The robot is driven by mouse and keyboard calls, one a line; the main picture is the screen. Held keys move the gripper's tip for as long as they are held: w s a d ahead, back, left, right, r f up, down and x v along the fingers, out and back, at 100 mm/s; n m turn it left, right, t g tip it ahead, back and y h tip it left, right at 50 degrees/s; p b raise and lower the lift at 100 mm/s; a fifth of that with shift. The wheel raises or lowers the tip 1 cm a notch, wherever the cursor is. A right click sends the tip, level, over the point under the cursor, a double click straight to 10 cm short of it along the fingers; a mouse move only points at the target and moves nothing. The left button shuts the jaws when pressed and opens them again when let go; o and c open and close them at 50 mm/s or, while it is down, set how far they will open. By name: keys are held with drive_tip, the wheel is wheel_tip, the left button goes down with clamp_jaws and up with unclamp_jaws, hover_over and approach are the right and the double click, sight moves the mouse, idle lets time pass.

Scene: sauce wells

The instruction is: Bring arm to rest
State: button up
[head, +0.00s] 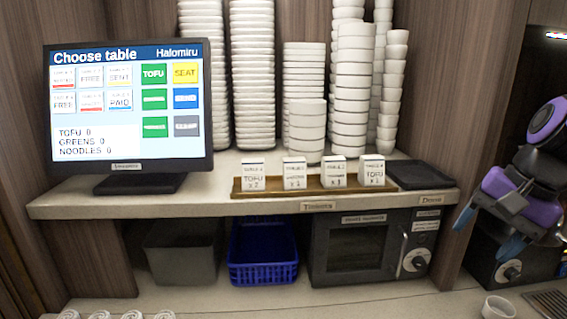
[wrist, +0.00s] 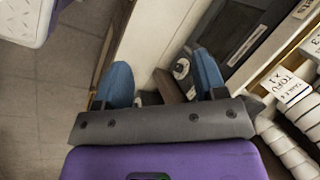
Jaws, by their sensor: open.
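My gripper (head: 488,232) is at the far right of the head view, on the purple arm, in front of the wood panel at the right end of the shelf. Its two blue fingers are apart and point down to the left. In the wrist view my gripper (wrist: 163,80) has its blue fingers spread wide with nothing between them. A dark appliance with a round knob (wrist: 181,68) and a wood edge show beyond the fingers.
A shelf (head: 215,207) holds a screen (head: 128,105), bowl stacks (head: 305,130) and a wooden tray (head: 290,193) of order cards. Below are a blue basket (head: 262,262) and a microwave-like appliance (head: 352,258). A white cup (head: 498,307) stands at the lower right.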

drive_tip(key=s+r+n+t+h, duration=0.3)
drive_tip(key=s+r+n, duration=0.2)
drive_tip(key=s+n, duration=0.2)
drive_tip(key=shift+a+r+n+t, duration=0.3)
drive_tip(key=shift+a+r+n, duration=0.1)
drive_tip(key=shift+n, duration=0.4)
